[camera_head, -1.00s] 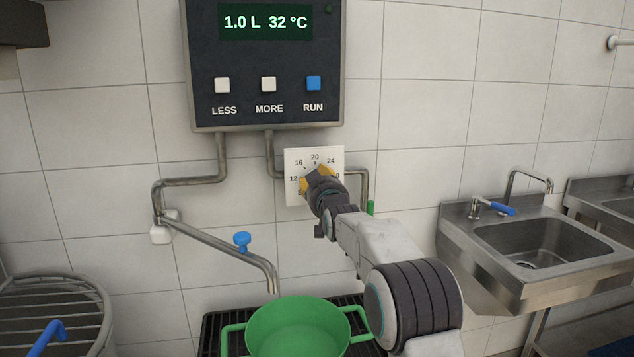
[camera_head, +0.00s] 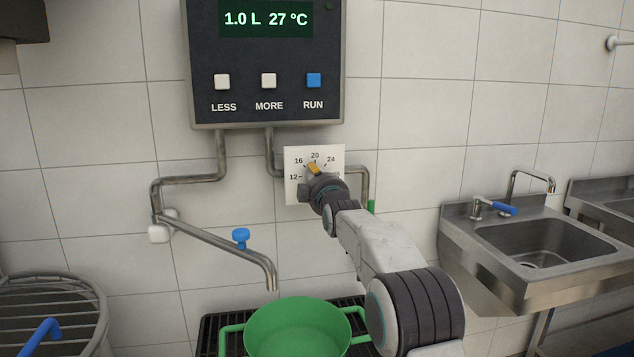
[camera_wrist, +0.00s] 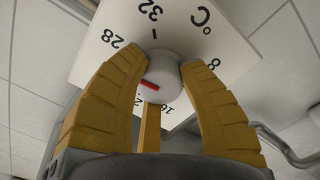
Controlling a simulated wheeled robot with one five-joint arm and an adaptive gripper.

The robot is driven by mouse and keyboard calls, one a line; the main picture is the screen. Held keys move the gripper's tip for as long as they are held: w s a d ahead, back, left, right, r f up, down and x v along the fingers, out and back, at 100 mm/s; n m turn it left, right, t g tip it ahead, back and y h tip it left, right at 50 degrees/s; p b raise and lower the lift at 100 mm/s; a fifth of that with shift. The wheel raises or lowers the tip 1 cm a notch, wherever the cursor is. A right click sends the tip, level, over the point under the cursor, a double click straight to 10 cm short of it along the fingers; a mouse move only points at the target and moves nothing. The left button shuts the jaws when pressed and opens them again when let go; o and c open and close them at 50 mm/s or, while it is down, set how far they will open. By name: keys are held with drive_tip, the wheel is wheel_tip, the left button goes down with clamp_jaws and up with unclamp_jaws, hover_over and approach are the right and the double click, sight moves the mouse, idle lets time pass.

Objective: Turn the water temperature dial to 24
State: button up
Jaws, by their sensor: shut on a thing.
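The water temperature dial is a pale round knob (camera_wrist: 168,72) with a red mark, on a white square plate (camera_head: 294,194) marked with numbers around it. In the wrist view the red mark points to the left side, below the 28. The 24 is hidden there by a finger. My gripper (camera_wrist: 158,72) is shut on the knob, with yellow fingers on either side of it. In the head view my gripper (camera_head: 315,169) covers the knob and the plate's lower right. The wall unit's display (camera_head: 265,19) reads 1.0 L and 27 °C.
LESS, MORE and RUN buttons (camera_head: 314,80) are on the panel above. Pipes run beside the plate to a spout (camera_head: 225,255) with a blue tap. A green pot (camera_head: 298,330) stands below on a black grate. A steel sink (camera_head: 545,245) is at right.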

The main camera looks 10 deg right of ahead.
drive_tip(key=n, duration=0.4)
drive_tip(key=shift+d+f, duration=0.1)
drive_tip(key=shift+f, duration=0.05)
drive_tip(key=shift+n+b, duration=0.35)
drive_tip(key=shift+n, duration=1.25)
drive_tip(key=shift+r, duration=0.2)
drive_tip(key=o, duration=1.2)
drive_tip(key=shift+s, duration=5.95)
